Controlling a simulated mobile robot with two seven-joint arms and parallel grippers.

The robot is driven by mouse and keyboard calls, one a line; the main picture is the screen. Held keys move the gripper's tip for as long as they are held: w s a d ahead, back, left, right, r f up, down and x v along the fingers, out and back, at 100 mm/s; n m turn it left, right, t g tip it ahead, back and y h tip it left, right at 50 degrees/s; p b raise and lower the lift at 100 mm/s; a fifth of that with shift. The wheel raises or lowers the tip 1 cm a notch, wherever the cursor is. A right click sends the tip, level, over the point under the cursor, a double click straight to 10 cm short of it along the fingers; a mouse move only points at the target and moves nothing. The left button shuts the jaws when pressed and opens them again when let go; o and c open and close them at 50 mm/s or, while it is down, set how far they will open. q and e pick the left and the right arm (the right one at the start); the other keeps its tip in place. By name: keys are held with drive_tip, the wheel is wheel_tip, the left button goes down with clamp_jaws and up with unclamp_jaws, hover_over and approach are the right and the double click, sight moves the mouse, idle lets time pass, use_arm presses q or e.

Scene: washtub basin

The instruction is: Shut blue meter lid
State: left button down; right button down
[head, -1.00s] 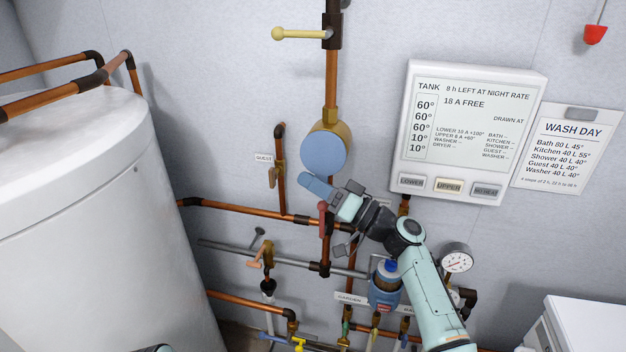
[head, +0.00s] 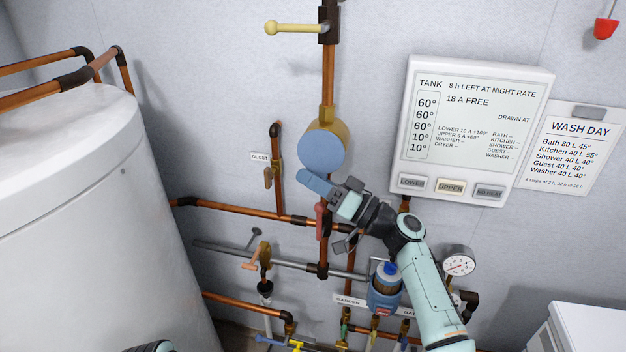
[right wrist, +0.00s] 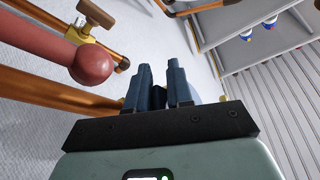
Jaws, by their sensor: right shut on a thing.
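The meter (head: 321,150) has a brass rim and a round pale blue face. It sits on the vertical copper pipe in the middle of the head view. A blue flap (head: 313,181), which looks like its lid, sticks out just below the face, tilted and seen nearly edge-on. My right gripper (head: 335,192) is shut on this flap from the lower right. In the right wrist view my dark fingers (right wrist: 158,92) stand close together, with a little pale blue behind them. The exact grip is hidden. My left gripper is out of view.
A red-handled valve (head: 321,220) is close below my right gripper; its red knob (right wrist: 91,64) is near my fingers in the wrist view. A white tank (head: 90,220) fills the left. A panel (head: 470,130) hangs at the right. Several pipes cross below.

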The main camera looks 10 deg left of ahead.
drive_tip(key=shift+w+d+r, duration=0.1)
drive_tip(key=shift+d+r, duration=0.05)
drive_tip(key=shift+r, duration=0.3)
drive_tip(key=c, duration=1.2)
unclamp_jaws()
drive_tip(key=shift+c, duration=0.2)
drive_tip(key=shift+w, duration=0.1)
drive_tip(key=shift+f, duration=0.1)
